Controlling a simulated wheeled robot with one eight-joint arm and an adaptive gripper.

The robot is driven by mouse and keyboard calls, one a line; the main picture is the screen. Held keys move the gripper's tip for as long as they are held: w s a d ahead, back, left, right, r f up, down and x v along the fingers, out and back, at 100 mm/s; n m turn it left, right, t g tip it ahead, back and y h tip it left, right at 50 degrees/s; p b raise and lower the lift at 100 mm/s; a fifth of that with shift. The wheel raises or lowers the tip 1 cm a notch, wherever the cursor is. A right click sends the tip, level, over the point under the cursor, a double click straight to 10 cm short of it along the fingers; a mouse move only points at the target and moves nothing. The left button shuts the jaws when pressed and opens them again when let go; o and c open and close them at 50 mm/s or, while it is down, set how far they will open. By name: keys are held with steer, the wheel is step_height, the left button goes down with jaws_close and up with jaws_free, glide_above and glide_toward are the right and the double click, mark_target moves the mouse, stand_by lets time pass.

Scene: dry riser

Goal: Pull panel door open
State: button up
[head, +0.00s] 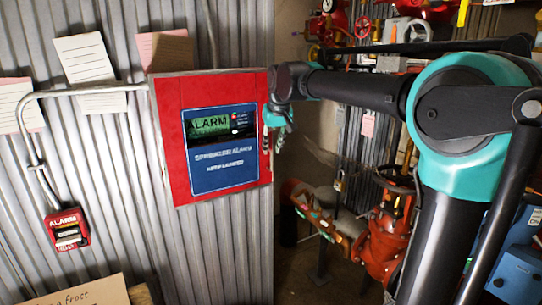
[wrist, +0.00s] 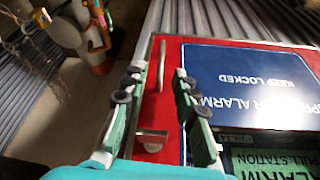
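The red alarm panel (head: 178,150) is mounted on the corrugated wall. Its red door carries a blue label (head: 222,178) reading "KEEP LOCKED" and looks shut. In the wrist view the red door (wrist: 172,120) fills the middle and right, with its label (wrist: 240,75) upside down. A thin silver handle (wrist: 162,62) and a small metal latch-like piece (wrist: 151,136) sit near the door's edge. My gripper (wrist: 159,74) is open, its two green fingers on either side of the handle in the picture; contact cannot be told. In the head view my gripper (head: 275,135) is at the panel's right edge.
A red alarm pull box (head: 68,229) and conduit (head: 85,91) are left of the panel. Paper notes hang above. Red valves and pipes (head: 385,240) stand at the right behind my arm. Open floor (wrist: 60,110) shows beside the panel in the wrist view.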

mark_target(271, 152)
steer(key=shift+x, duration=2.1)
jaws_close()
